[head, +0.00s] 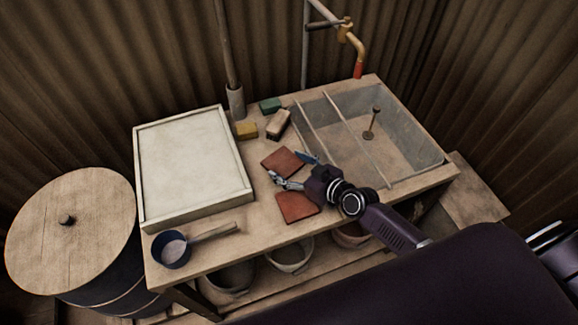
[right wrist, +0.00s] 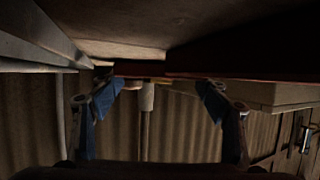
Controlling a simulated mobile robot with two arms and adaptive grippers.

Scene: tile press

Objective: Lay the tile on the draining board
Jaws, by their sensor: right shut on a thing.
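Two flat red-brown tiles show on the wooden bench in the head view: a far tile (head: 281,160) and a near tile (head: 297,207). My right gripper (head: 292,170) has its blue fingertips on two sides of the far tile and is shut on it. The tile is flat and low over the bench; I cannot tell whether it touches. In the right wrist view a dark red edge (right wrist: 145,70) spans between the fingers. A pale rimmed board (head: 190,160), which looks like the draining board, lies empty at the bench's left. My left gripper is not in view.
A sink (head: 408,148) with two rails across it lies right of the gripper. Green (head: 270,105), yellow (head: 246,130) and tan (head: 279,124) blocks sit behind the tile. A dark ladle-like pan (head: 174,250) lies at the front left. A lidded barrel (head: 100,230) stands left.

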